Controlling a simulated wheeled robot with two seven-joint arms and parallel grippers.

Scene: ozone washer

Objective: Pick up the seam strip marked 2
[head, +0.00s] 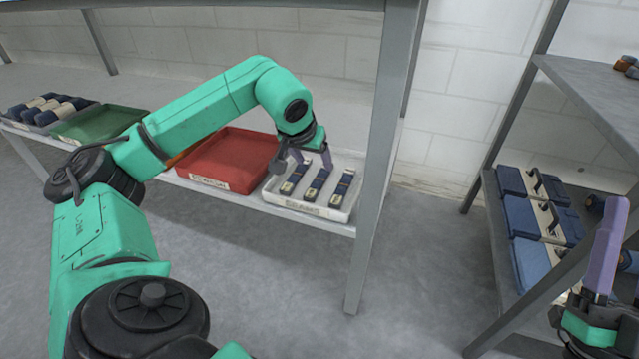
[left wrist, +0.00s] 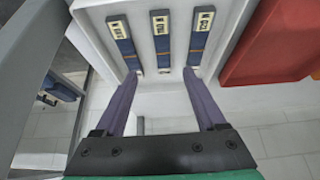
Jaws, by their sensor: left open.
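Three dark blue seam strips with pale labels lie side by side in a white tray (head: 337,213): left (head: 294,180), middle (head: 317,184) and right (head: 342,187). The numbers are too small to read surely, so I cannot tell which is marked 2.
A red tray (head: 232,158) and a green tray (head: 100,122) share the low shelf, with blue and cream items (head: 48,108) at the far left. A grey post (head: 374,190) stands just right of the white tray. Blue cases (head: 527,225) fill the right rack.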

